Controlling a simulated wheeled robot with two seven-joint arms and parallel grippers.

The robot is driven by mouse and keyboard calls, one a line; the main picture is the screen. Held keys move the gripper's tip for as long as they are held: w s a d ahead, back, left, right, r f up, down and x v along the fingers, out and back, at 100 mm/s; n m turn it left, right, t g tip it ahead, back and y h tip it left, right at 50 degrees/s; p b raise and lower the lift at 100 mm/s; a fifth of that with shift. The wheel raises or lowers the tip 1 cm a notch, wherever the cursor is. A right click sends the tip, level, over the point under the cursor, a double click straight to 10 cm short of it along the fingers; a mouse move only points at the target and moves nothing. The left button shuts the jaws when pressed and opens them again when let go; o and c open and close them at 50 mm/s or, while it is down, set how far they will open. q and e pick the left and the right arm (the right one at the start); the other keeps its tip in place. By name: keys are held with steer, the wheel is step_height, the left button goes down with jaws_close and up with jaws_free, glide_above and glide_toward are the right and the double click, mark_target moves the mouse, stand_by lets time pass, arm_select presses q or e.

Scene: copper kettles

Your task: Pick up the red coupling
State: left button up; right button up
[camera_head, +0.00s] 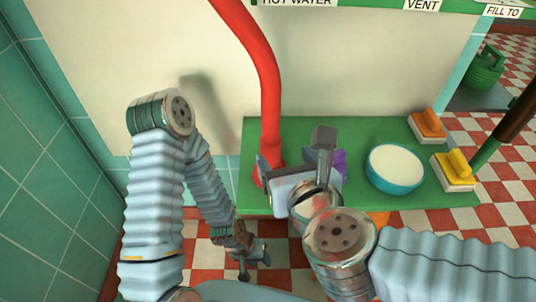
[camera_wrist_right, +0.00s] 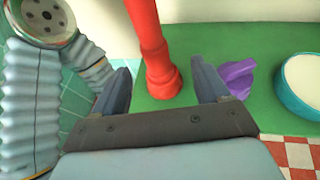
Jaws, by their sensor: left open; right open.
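The red coupling (camera_wrist_right: 162,80) is the thick ringed lower end of a red hose (camera_head: 262,70) and meets the green bench top. In the head view, my right gripper partly hides its lower part (camera_head: 269,152). My right gripper (camera_head: 294,156) is open above the bench, close to the coupling. In the right wrist view, the coupling shows between and beyond the two fingers of this gripper (camera_wrist_right: 160,76); contact cannot be seen. My left gripper (camera_head: 247,264) is open and low, in front of the bench over the checked floor.
A purple object (camera_wrist_right: 237,78) lies right of the coupling, partly behind my right gripper. Further right are a blue bowl (camera_head: 393,181) with white contents, an orange-handled block (camera_head: 430,124) and a yellow-handled block (camera_head: 456,166). A pale wall (camera_head: 340,75) stands behind the bench.

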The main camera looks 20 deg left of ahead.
mark_target(277, 148)
steer(key=b+x, duration=0.1)
steer(key=x, duration=0.4)
steer(key=shift+w+a+f, duration=0.1)
steer(key=x, duration=0.4)
steer(key=shift+a+f+b, duration=0.25)
steer(key=shift+a+b, duration=0.1)
steer(key=shift+a, duration=0.05)
steer(key=shift+w+a, duration=0.15)
steer(key=shift+w, duration=0.05)
steer(key=shift+c, duration=0.4)
steer(key=c, duration=0.9)
steer(key=shift+r, duration=0.1)
